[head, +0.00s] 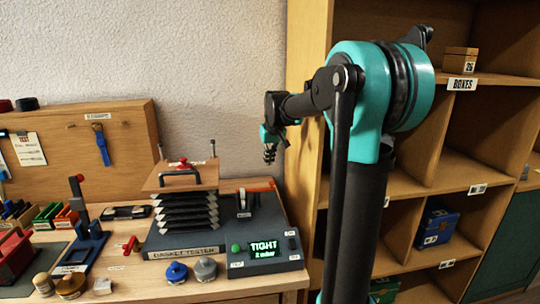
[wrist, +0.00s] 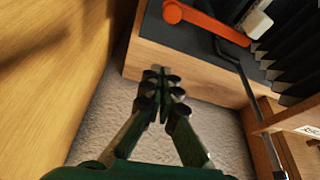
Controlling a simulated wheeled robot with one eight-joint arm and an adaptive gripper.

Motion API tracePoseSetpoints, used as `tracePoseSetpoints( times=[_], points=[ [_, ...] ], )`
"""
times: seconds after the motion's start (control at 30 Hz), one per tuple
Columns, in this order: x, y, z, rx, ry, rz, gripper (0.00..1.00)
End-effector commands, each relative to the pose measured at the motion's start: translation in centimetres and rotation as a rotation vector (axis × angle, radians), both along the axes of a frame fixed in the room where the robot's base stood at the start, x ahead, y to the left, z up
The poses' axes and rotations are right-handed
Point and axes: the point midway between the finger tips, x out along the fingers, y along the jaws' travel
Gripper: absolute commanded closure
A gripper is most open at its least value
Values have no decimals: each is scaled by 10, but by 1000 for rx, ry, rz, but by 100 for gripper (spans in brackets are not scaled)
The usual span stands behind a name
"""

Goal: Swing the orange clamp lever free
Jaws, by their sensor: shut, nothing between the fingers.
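The orange clamp lever (head: 258,188) lies across the top right of the dark gasket tester (head: 265,222). In the wrist view the orange lever (wrist: 208,22) shows at the upper right, with a round hub at its left end. My gripper (head: 270,158) hangs fingers down, above the lever in the head picture and apart from it. In the wrist view my gripper's fingertips (wrist: 161,78) are together, with nothing between them. They are to the left of and below the lever in that picture.
A bellows stack (head: 186,212) with a wooden top plate and black handle stands left of the lever. The tester's display (head: 264,248) reads TIGHT. A wooden shelf (head: 306,120) stands close on the right. Blue and grey knobs (head: 176,272) sit in front.

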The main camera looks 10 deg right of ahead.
Motion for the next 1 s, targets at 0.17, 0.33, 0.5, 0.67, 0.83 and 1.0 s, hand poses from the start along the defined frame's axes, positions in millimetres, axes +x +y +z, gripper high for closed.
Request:
tracePoseSetpoints(
  times=[0.17,0.33,0.5,0.67,0.83,1.0],
  points=[
    [11,2,-30,0,0,0,100],
    [7,1,-46,0,0,0,100],
    [-12,-2,-50,0,0,-1,100],
    [-21,-3,-52,0,0,0,100],
    [-23,-3,-52,0,0,0,100],
    [-23,-3,-52,0,0,0,100]
  ],
)
